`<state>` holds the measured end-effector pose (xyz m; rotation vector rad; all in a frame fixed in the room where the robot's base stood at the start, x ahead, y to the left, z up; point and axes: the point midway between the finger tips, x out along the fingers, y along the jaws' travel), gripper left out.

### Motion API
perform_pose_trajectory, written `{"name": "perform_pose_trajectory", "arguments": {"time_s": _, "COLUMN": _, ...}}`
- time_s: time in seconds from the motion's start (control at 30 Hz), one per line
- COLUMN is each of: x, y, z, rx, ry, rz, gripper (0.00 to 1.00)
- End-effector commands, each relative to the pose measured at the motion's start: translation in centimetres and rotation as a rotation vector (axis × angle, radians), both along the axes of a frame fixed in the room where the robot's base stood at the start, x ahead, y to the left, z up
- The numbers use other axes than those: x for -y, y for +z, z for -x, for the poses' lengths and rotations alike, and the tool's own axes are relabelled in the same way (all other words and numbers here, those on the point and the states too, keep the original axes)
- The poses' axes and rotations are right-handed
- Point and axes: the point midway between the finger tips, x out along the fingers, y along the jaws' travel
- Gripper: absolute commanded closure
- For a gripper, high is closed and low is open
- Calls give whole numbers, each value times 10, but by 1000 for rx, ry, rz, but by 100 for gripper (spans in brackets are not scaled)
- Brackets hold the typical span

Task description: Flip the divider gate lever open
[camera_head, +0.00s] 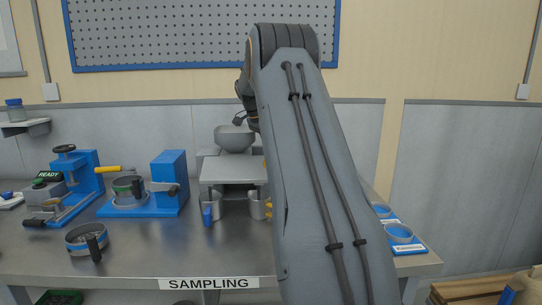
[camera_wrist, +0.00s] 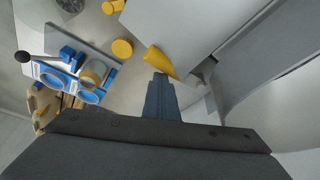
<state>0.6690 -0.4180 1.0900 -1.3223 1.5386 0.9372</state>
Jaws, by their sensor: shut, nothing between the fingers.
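In the wrist view a yellow tapered piece (camera_wrist: 160,62), which looks like the divider gate lever, sticks out beside a pale grey panel. My gripper (camera_wrist: 158,80) is shut and empty, with its tips right at the end of this piece. I cannot tell whether they touch it. In the head view my arm covers the gripper and most of the area around the lever. A metal bowl (camera_head: 234,138) sits above a grey stand (camera_head: 233,170), left of my arm. Two metal cups (camera_head: 210,207) (camera_head: 257,207) are below the stand.
A yellow round knob (camera_wrist: 122,48) lies close left of my fingers in the wrist view. A blue tray with round holders (camera_wrist: 92,78) is further left. Blue presses (camera_head: 172,182) stand on the bench's left side.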

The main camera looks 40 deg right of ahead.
Motion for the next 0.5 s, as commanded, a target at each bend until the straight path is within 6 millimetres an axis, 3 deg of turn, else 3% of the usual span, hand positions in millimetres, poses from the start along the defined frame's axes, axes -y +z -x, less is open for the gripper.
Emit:
{"name": "perform_pose_trajectory", "arguments": {"time_s": 0.27, "x": -7, "y": -1, "z": -3, "rx": 2, "ry": 7, "rz": -9, "gripper": 100}}
{"name": "perform_pose_trajectory", "arguments": {"time_s": 0.5, "x": 16, "y": 0, "z": 8, "rx": 1, "ry": 3, "rz": -7, "gripper": 100}}
